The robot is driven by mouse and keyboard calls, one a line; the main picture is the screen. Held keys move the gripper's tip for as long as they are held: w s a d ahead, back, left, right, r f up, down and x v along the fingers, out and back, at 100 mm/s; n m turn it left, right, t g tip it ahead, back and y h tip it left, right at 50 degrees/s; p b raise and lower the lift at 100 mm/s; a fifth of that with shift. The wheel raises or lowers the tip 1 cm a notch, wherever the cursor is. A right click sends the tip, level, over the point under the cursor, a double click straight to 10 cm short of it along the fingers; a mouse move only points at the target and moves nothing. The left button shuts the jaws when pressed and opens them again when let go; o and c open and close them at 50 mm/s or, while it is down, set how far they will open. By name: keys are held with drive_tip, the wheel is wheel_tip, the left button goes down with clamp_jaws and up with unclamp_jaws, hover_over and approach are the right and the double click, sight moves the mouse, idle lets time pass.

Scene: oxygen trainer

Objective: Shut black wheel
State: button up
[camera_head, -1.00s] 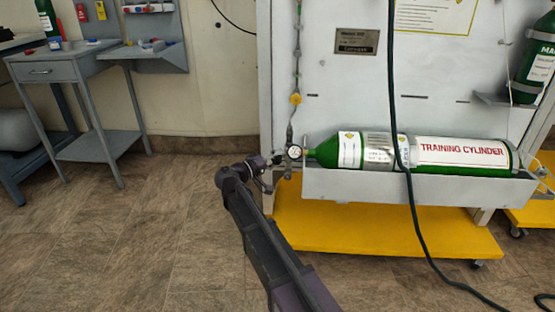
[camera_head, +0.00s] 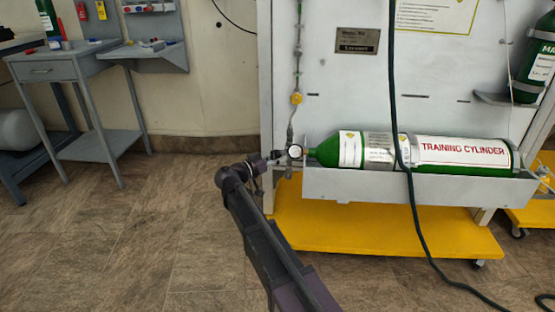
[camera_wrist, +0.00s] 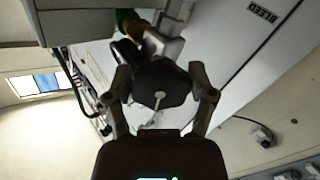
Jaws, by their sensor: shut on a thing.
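The black wheel (camera_wrist: 160,84) shows in the wrist view as a dark, many-sided knob with a pale pin at its centre. My gripper (camera_wrist: 160,98) is shut on it, with one finger on each side of its rim. In the head view my gripper (camera_head: 276,160) is at the left end of the green training cylinder (camera_head: 460,150), beside a round gauge (camera_head: 295,151). The wheel is too small and covered to make out in the head view.
The cylinder lies in a grey tray (camera_head: 420,188) above a yellow base (camera_head: 380,232). A black hose (camera_head: 394,80) hangs in front of it. A grey side table (camera_head: 105,146) stands at the left. The floor between is clear.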

drive_tip(key=shift+d+m, duration=0.1)
drive_tip(key=shift+m, duration=0.5)
drive_tip(key=o, duration=1.1)
drive_tip(key=shift+c, duration=0.2)
drive_tip(key=v, duration=1.2)
